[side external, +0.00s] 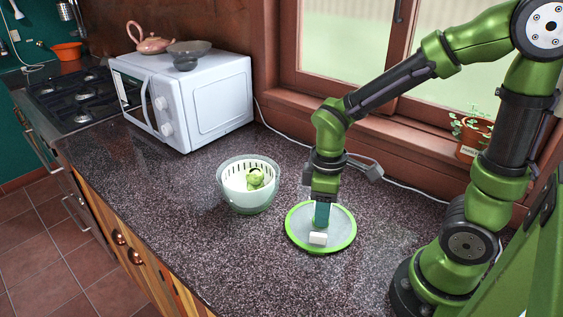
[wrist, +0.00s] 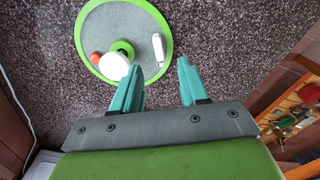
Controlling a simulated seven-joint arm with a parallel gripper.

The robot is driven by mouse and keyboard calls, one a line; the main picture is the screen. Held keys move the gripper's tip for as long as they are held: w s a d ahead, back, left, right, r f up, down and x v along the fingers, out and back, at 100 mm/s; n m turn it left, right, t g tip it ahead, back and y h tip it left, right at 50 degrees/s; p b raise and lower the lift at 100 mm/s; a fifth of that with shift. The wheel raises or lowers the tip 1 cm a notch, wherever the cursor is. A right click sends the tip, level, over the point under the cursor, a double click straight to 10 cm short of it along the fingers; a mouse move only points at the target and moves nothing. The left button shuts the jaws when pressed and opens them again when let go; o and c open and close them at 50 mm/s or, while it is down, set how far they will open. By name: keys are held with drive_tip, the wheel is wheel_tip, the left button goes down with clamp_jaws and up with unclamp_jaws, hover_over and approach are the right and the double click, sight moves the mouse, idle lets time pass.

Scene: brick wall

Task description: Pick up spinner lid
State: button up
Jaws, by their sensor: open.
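The spinner lid (side external: 341,239) is a round, grey, translucent disc with a green rim, lying flat on the counter below my gripper (side external: 322,222). In the wrist view the lid (wrist: 112,24) is at top centre. It has a white round knob (wrist: 114,66) on a green base, a small red part (wrist: 96,57) and a white elongated piece (wrist: 158,47). My gripper (wrist: 160,67) has its teal fingers apart with nothing between them. The fingertips appear close to the lid's near edge in the wrist view; contact cannot be told.
The spinner bowl (side external: 233,202) with a white basket and green contents stands left of the lid. A white microwave (side external: 205,98) is at the back, with a pink teapot (side external: 149,40) and a grey bowl (side external: 190,52) on top. A potted plant (side external: 473,140) is near the window. The front counter is clear.

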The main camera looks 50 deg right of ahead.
sight(319, 234)
drive_tip(key=f, duration=0.8)
drive_tip(key=shift+w+d+f, duration=0.1)
drive_tip(key=shift+w+f, duration=0.1)
drive_tip(key=shift+f, duration=0.05)
drive_tip(key=shift+c, duration=0.2)
clamp_jaws()
